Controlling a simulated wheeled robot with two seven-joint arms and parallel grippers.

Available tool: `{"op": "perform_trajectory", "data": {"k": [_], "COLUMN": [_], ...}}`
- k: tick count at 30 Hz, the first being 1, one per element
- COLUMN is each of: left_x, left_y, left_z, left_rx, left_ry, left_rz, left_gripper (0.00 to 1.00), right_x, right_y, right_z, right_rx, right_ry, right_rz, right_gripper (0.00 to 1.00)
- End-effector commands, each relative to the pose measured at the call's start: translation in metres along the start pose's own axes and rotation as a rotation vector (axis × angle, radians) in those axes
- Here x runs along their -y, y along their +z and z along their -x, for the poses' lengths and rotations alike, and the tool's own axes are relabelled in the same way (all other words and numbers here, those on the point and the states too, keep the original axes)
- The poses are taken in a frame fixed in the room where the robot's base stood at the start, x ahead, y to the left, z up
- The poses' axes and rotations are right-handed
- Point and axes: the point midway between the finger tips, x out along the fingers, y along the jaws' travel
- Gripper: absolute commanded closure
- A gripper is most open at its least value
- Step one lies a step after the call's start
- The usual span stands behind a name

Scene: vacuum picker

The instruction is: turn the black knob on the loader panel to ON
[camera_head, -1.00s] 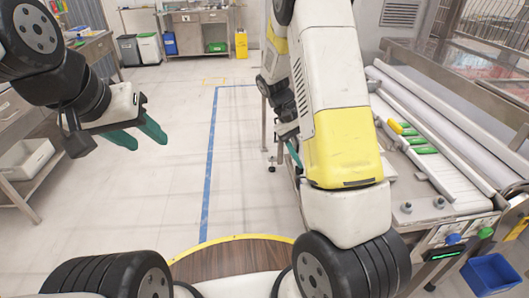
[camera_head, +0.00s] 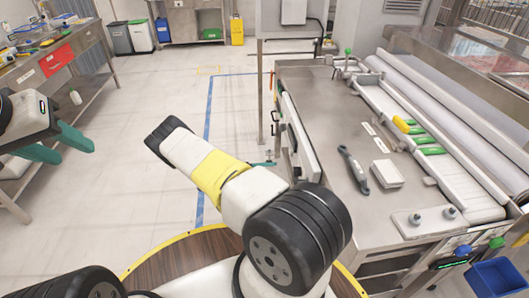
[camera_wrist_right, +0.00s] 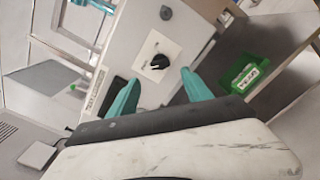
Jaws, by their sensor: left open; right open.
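The black knob (camera_wrist_right: 159,62) sits on a square white plate on the grey loader panel (camera_wrist_right: 190,45) in the right wrist view. Its pointer mark is too small to read, and I cannot read the ON label. My right gripper (camera_wrist_right: 160,78) is open, with one teal finger to either side of the knob in the picture and apparently short of it. In the head view its teal fingertip (camera_head: 263,164) shows beside the machine's left side, mostly behind my arm; the knob is hidden there. My left gripper (camera_head: 68,146) is open and empty at the left.
A round dark fitting (camera_wrist_right: 166,13) sits above the knob. A green bin (camera_wrist_right: 243,72) is to its right. A blue bin (camera_head: 496,276) is at lower right.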

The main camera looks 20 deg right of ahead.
Motion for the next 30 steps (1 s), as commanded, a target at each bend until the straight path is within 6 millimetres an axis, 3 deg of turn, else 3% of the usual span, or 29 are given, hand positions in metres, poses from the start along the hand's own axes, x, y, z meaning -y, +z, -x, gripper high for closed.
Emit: {"op": "perform_trajectory", "data": {"k": [13,25,26,30], "left_x": [0.0,0.0,0.0,0.0], "left_y": [0.0,0.0,0.0,0.0], "left_z": [0.0,0.0,0.0,0.0], "left_rx": [0.0,0.0,0.0,0.0], "left_ry": [0.0,0.0,0.0,0.0], "left_rz": [0.0,0.0,0.0,0.0], "left_gripper": [0.55,0.55,0.55,0.55], "right_x": [0.0,0.0,0.0,0.0], "right_y": [0.0,0.0,0.0,0.0], "right_z": [-0.064,-0.075,-0.075,-0.075], "right_rx": [0.001,0.0,0.0,0.0], "right_ry": [-0.002,-0.004,-0.004,-0.003], "right_rz": [0.001,0.0,0.0,0.0], "right_gripper": [0.42,0.42,0.44,0.71]}}
